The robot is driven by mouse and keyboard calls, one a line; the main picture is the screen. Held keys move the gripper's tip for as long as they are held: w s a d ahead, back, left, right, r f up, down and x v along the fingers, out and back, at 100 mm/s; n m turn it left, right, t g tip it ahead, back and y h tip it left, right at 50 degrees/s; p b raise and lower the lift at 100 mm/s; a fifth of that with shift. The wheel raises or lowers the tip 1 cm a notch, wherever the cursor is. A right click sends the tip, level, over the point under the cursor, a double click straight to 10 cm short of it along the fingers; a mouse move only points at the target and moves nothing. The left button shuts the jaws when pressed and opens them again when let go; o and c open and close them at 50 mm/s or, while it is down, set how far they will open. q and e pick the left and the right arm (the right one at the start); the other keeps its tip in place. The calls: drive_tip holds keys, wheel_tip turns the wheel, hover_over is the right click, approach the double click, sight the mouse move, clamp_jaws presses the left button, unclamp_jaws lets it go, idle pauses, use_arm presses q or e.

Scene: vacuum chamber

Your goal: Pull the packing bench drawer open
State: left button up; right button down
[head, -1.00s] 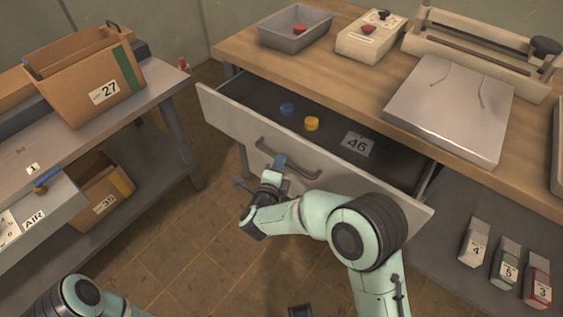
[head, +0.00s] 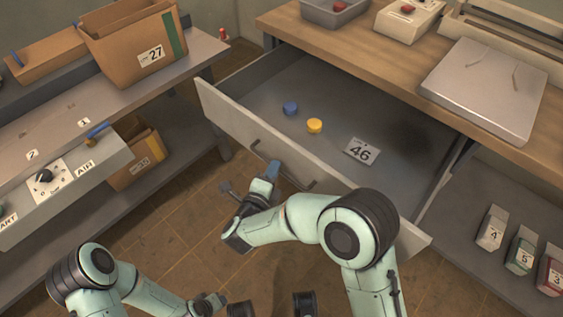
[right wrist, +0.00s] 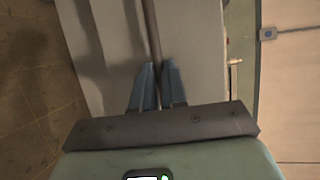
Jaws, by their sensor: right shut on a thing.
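The packing bench drawer (head: 296,158) stands well out from under the wooden bench top in the head view. Its dark bar handle (head: 297,184) runs along the front panel, and shows as a rod in the right wrist view (right wrist: 151,30). My right gripper (head: 272,169) is at the handle; its blue fingers (right wrist: 158,72) are shut around the bar. Inside the drawer lie a blue round piece (head: 290,109), a yellow round piece (head: 314,126) and a label reading 46 (head: 361,151).
The bench top (head: 385,52) bears a grey tray (head: 335,12) and a metal plate (head: 484,90). Several numbered containers (head: 491,229) stand on the lower shelf at right. A left-hand bench holds a cardboard box 27 (head: 137,48). Open tiled floor (head: 180,235) lies before the drawer.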

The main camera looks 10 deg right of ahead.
use_arm(q)
drive_tip(key=shift+w+r, duration=0.1)
use_arm(e)
drive_tip(key=shift+s+a, duration=0.5)
drive_tip(key=shift+a, duration=0.1)
drive_tip(key=c, duration=1.2)
unclamp_jaws()
drive_tip(key=shift+o, duration=0.2)
use_arm(q)
drive_tip(key=r+p, duration=0.1)
drive_tip(key=s+d+r+p, duration=0.1)
drive_tip(key=shift+d+r, duration=0.15)
drive_tip(key=shift+r, duration=0.2)
use_arm(e)
drive_tip(key=v, duration=1.3)
drive_tip(key=shift+s, duration=0.15)
drive_tip(key=shift+a, duration=0.1)
